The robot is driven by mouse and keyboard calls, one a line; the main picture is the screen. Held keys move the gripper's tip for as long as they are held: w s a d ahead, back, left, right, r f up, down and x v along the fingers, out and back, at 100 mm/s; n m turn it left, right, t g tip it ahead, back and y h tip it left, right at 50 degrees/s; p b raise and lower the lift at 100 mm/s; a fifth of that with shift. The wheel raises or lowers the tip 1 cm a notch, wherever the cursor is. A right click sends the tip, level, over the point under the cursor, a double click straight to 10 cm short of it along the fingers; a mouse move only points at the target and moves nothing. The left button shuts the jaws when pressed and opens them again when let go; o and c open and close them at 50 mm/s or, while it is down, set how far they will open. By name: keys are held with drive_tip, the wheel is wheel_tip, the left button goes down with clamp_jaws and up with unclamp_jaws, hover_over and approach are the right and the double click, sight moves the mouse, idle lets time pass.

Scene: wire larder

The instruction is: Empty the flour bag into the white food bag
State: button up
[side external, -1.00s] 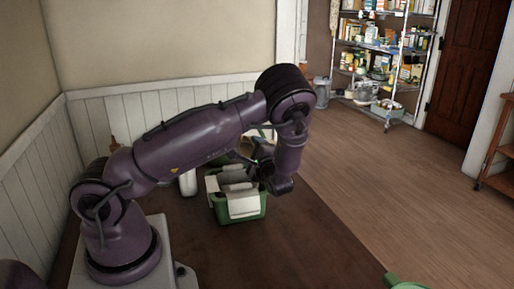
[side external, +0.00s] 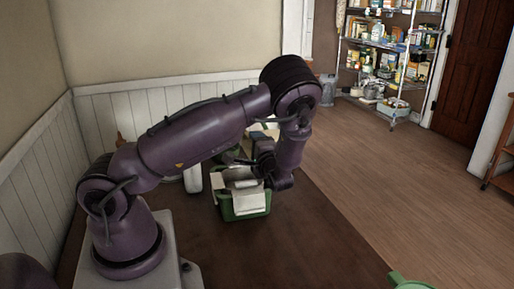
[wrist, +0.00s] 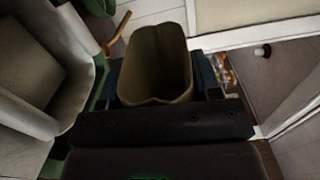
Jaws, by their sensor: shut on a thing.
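My gripper (wrist: 158,82) is shut on a tan, open-topped bag, the flour bag (wrist: 155,60), with one dark finger on each side of it. I look into its open mouth in the wrist view; its contents cannot be made out. The white food bag (wrist: 20,112) stands open at the left of the wrist view, beside the held bag. In the side view the white food bag (side external: 240,200) sits in a green crate (side external: 245,211) on the brown table. My gripper (side external: 262,158) is just above and behind the crate there, and the held bag is mostly hidden.
A white upright container (side external: 192,181) stands left of the crate, by the panelled wall. A green object (side external: 408,282) shows at the bottom right edge. The table (side external: 300,255) in front of the crate is clear. A stocked wire shelf (side external: 390,50) stands far off.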

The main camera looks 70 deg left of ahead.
drive_tip(key=shift+s+n, duration=0.1)
drive_tip(key=shift+n, duration=0.2)
drive_tip(key=shift+s+r+n, duration=0.1)
drive_tip(key=shift+s+n, duration=0.05)
drive_tip(key=shift+n, duration=0.15)
drive_tip(key=shift+s+r, duration=0.1)
idle(0.4)
idle(0.8)
